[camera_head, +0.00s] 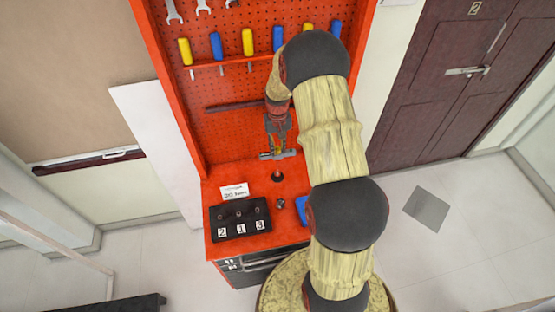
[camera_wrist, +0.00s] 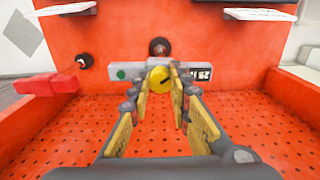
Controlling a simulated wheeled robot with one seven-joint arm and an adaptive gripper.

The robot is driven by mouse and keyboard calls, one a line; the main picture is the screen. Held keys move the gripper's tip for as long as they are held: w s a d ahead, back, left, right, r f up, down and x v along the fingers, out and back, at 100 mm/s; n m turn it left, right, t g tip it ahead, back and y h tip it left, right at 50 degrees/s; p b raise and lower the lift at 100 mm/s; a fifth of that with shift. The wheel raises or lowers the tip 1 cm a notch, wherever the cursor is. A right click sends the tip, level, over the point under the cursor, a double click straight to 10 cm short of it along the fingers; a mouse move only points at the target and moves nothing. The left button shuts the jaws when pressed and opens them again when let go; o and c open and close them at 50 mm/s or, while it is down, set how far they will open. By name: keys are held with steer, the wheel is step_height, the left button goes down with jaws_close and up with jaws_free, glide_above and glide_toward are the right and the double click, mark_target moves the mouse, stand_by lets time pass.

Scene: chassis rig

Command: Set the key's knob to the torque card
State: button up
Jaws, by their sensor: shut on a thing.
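The key (camera_head: 278,155) shows in the head view as a grey bar at the back of the red bench. In the wrist view it is a grey bar (camera_wrist: 192,72) with a green dot at its left and a small dark-marked display at its right. Its yellow knob (camera_wrist: 160,78), with a short dark mark, sits between my fingertips. My gripper (camera_wrist: 160,85) is shut on the knob; in the head view my gripper (camera_head: 277,145) points down at the key. The torque card (camera_head: 234,191) is a small white sign on the bench; its print is too small to read surely.
A black block (camera_head: 240,220) labelled 2, 1, 3 stands at the bench's front left. A blue thing (camera_head: 301,208) is partly hidden by my arm. A pegboard (camera_head: 225,120) with screwdrivers and wrenches rises behind. In the wrist view a red bar (camera_wrist: 47,84) lies left.

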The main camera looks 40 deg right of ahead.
steer(key=m, duration=0.4)
steer(key=o, duration=0.4)
steer(key=shift+m, duration=0.4)
steer(key=o, duration=0.3)
steer(key=shift+o, duration=0.2)
steer(key=shift+r+p, duration=1.5)
steer(key=shift+r, duration=1.55)
steer(key=shift+f, duration=0.1)
